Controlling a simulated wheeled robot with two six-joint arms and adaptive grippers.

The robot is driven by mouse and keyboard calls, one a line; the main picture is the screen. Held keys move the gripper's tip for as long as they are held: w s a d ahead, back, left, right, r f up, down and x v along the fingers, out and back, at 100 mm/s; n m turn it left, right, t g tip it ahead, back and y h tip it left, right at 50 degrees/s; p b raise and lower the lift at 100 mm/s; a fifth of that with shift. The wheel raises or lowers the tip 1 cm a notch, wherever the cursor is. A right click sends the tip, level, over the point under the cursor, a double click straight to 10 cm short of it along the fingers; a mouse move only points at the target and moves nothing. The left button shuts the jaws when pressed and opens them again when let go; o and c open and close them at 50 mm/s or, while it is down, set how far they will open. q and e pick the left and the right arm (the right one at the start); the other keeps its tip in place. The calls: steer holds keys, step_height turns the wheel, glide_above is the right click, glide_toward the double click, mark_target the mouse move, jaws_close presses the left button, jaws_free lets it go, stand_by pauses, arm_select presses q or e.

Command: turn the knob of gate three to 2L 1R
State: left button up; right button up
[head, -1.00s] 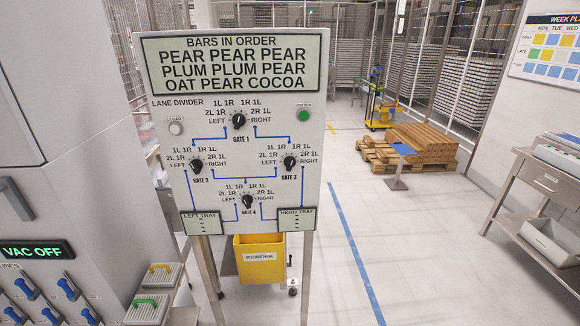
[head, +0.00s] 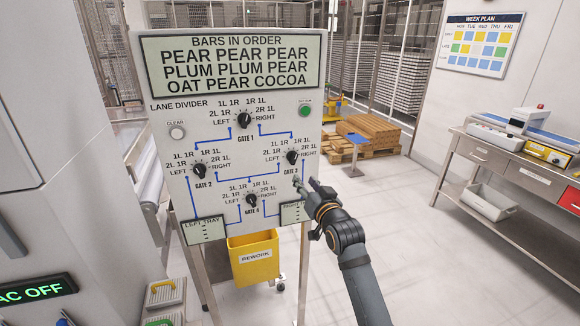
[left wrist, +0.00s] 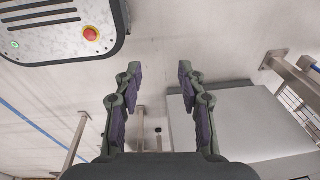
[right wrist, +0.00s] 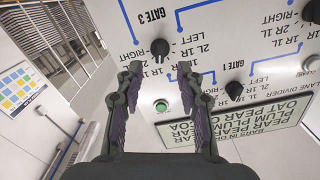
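The lane divider panel (head: 150,140) stands upright with several black knobs. The gate 3 knob (head: 292,157) is at the right of the panel, with labels 2L 1R, 1L 1R, 1R 1L, 2R 1L, LEFT and RIGHT around it. In the right wrist view the gate 3 knob (right wrist: 160,47) shows upside down, ahead of the fingertips and apart from them. My right gripper (head: 307,184) is open and empty, just below and right of that knob; it also shows in the right wrist view (right wrist: 158,72). My left gripper (left wrist: 158,75) is open and empty, away from the panel.
The gate 1 knob (head: 243,120), gate 2 knob (head: 199,170) and gate 4 knob (head: 251,199) are close by. A green button (head: 305,110) is above gate 3. A yellow rework bin (head: 253,258) hangs below. Floor to the right is clear up to a bench (head: 500,165).

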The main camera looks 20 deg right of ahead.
mark_target(295, 160)
steer(key=w+p, duration=0.1)
steer(key=w, duration=0.2)
steer(key=w+r+p, duration=0.1)
steer(key=w, duration=0.2)
steer(key=w+p, duration=0.1)
steer(key=w, duration=0.2)
steer(key=shift+w+r, duration=0.1)
steer(key=shift+r, duration=0.25)
steer(key=shift+w+d+f, duration=0.1)
steer(key=shift+w+d, duration=0.1)
steer(key=shift+w, duration=0.3)
arm_select(q)
step_height(295, 160, up, 4)
steer(key=shift+s+d+f, duration=0.15)
steer(key=shift+f, duration=0.1)
arm_select(e)
steer(key=shift+a, duration=0.1)
arm_select(q)
steer(key=shift+d, duration=0.1)
arm_select(e)
jaws_close()
